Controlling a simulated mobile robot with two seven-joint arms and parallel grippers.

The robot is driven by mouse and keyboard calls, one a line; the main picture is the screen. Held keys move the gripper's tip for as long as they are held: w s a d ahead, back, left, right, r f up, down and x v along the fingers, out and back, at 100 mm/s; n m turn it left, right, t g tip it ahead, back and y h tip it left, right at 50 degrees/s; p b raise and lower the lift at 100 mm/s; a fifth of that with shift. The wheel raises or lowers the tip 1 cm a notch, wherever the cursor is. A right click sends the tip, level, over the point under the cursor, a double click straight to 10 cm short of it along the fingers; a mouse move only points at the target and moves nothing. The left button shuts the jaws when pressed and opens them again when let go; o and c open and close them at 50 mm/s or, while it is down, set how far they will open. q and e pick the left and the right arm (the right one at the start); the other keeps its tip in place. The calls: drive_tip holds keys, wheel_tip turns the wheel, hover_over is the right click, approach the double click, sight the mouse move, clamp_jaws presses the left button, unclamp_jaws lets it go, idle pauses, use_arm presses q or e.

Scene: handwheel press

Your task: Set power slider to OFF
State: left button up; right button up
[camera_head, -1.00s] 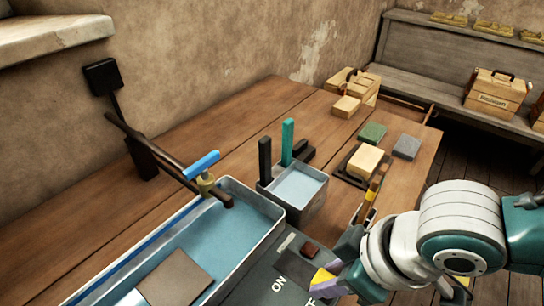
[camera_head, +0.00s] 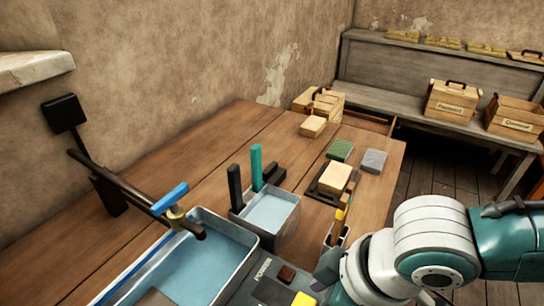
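The power panel (camera_head: 262,284) is a dark grey plate at the bottom edge, right of the blue-lined tray, with POWER printed on it. A small reddish-brown knob (camera_head: 286,274), which looks like the slider's, sits on it. The ON and OFF labels are not readable now; the panel's lower part is cut off. My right gripper (camera_head: 310,290) reaches in from the right, just below and right of the knob, with a yellow fingertip patch showing. I see no clear contact with the knob, and its finger opening is hidden. My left gripper is out of view.
A metal tray (camera_head: 238,242) with a blue-handled tap (camera_head: 172,199) lies left of the panel. A small bin (camera_head: 292,221) with upright black and teal handles stands behind. A bench (camera_head: 400,88) with crates is beyond.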

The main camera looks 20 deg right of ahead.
use_arm(q)
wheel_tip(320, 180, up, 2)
drive_tip(key=shift+p, duration=0.8)
use_arm(e)
drive_tip(key=v, duration=0.9)
drive_tip(key=shift+s+r, duration=0.1)
